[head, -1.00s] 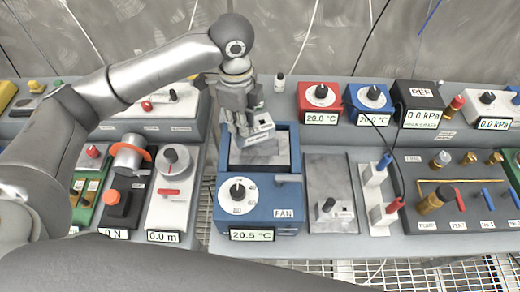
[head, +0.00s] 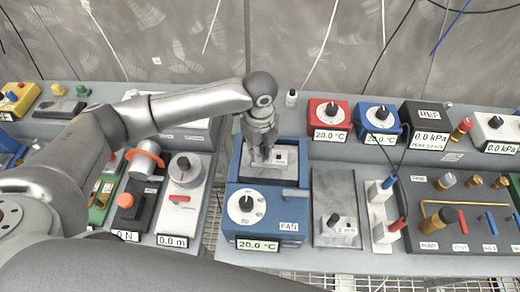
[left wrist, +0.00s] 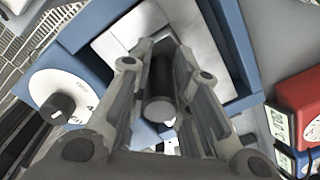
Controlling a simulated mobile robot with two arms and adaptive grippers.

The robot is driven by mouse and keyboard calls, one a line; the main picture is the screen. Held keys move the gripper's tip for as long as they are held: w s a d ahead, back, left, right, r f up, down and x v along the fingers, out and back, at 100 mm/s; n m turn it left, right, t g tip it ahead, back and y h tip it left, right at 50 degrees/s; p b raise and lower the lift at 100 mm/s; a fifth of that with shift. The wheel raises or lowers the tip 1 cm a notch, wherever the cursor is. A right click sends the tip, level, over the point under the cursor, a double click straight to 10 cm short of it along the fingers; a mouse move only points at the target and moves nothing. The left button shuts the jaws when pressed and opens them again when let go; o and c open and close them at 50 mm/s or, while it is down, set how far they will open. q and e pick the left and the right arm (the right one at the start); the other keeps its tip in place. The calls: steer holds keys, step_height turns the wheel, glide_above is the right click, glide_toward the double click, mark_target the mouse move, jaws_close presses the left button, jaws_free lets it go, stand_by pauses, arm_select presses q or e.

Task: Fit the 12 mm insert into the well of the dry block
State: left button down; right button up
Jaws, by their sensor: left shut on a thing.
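The dry block (head: 282,207) is a blue unit with a white dial, a FAN label and a display that seems to read 20.0 °C. Its square well has a blue rim (head: 234,165). My left gripper (head: 266,154) points down over the well, shut on a dark cylinder with a grey end (left wrist: 160,108), apparently part of the insert. A pale block with a dark mark (head: 279,158), probably the insert's body, shows at the fingertips, within the well's outline. The fingers hide part of it; I cannot tell how deep it sits. My right gripper is not in view.
Red (head: 328,119) and blue (head: 378,122) dial boxes stand behind to the right. A grey plate with a knob (head: 335,200) lies right of the dry block. A pale dial unit (head: 184,190) stands left. Thin cables hang behind the bench.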

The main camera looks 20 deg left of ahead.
arm_select(q)
steer(key=shift+f, duration=0.7)
steer(key=c, duration=1.3)
jaws_free()
steer(key=shift+f, duration=0.15)
steer(key=shift+c, duration=0.2)
step_height(320, 180, up, 11)
steer(key=b, duration=0.3)
steer(key=shift+r, duration=0.65)
